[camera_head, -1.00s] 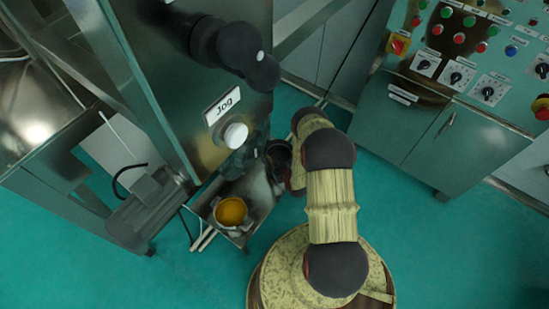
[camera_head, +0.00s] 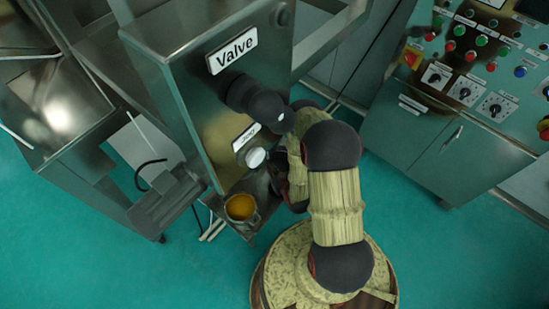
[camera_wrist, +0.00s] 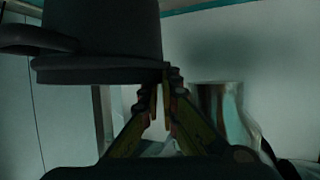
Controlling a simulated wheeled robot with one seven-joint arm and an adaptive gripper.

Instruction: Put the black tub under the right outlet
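The black tub (camera_wrist: 100,40) fills the upper left of the wrist view, with its broad rim lowest in the picture and a handle at the left. My gripper (camera_wrist: 166,88) has its fingertips drawn together at the tub's rim, at the right end, and appears shut on it. In the head view my own arm hides the gripper and most of the tub. A second tub (camera_head: 241,208) with orange contents stands on the metal tray (camera_head: 262,186) at the machine's foot. I cannot make out the right outlet clearly.
The steel machine (camera_head: 180,75) carries a "Valve" label, a black rounded part (camera_head: 252,100) sticking out, and a white knob (camera_head: 255,157) by a smaller label. A control cabinet (camera_head: 430,130) stands at the right. The green floor (camera_head: 460,260) is open at front right.

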